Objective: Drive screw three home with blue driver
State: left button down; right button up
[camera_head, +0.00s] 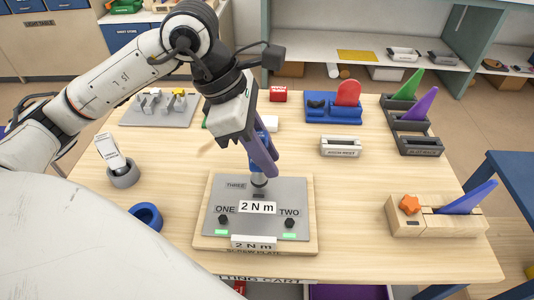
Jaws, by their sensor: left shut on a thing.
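The grey screw plate (298,190) lies on a wooden base (203,236) near the table's front edge. Its labels read ONE, TWO, THREE and 2 N m. Dark screw one (223,219) and screw two (289,222) stand near green marks. My left gripper (263,155) is shut on the blue driver (258,170), which points down at the plate beside the THREE label (236,185). The driver's tip hides screw three, and I cannot tell whether they touch. The mark by THREE looks dark. My right gripper is not in view.
A blue ring holder (146,216) and a grey cup with a white tool (123,174) stand left. A wooden block with an orange star knob (409,204) stands right. Grey holders with green and purple pieces (418,107) stand back right. Table between them is clear.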

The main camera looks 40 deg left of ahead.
aim_at(262, 135)
pick_arm(q)
jog(key=shift+f+b, duration=0.7)
jog(key=shift+b, duration=0.05)
dwell(0.4)
jog(key=shift+f+b, duration=0.2)
jog(key=shift+b, duration=0.45)
dwell(1.8)
jog(key=shift+s+f+b, duration=0.1)
jog(key=shift+f+b, duration=0.1)
jog(key=shift+b, duration=0.1)
dwell(1.0)
jog(key=shift+r, duration=0.15)
jog(key=shift+r+p, duration=1.9)
jog(key=shift+r, duration=0.6)
